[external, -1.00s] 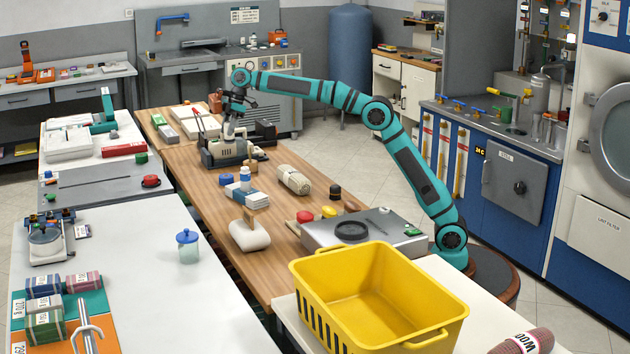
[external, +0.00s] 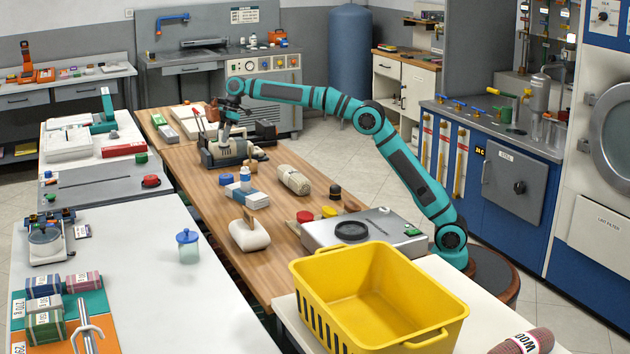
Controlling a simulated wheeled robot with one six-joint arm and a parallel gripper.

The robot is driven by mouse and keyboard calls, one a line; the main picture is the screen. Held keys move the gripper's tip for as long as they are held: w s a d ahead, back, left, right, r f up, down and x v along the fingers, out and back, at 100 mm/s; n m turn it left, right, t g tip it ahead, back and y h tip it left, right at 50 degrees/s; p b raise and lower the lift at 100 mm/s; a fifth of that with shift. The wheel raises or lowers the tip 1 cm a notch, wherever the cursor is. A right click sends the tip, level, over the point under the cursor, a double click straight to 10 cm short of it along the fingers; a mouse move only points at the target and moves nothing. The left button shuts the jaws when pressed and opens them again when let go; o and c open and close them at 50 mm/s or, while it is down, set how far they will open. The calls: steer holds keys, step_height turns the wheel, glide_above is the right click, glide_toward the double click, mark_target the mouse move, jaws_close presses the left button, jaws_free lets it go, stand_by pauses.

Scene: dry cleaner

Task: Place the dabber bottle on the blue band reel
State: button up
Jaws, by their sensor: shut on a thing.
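My gripper (external: 226,118) is shut on a small, pale, slim thing, which I take to be the dabber bottle (external: 225,131). It is held above the beige and grey machine at the far part of the wooden table; jaws and machine partly hide it. A small blue disc-like piece, which looks like the blue band reel (external: 226,179), lies on the wooden table nearer the camera than my gripper. Its top looks bare, and my gripper is apart from it.
The beige machine (external: 230,152) stands below my gripper. A rolled cloth (external: 294,180), red reel (external: 305,216) and yellow reel (external: 329,211) lie on the table.

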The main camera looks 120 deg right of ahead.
glide_above(225, 176)
steer(key=shift+w+a+f, duration=0.1)
steer(key=shift+a+f, duration=0.05)
steer(key=shift+f, duration=5.65)
steer(key=shift+f, duration=0.15)
steer(key=o, duration=1)
steer(key=shift+o, duration=0.2)
steer(key=v, duration=1.2)
steer(key=shift+w+r, duration=0.1)
steer(key=shift+r, duration=0.15)
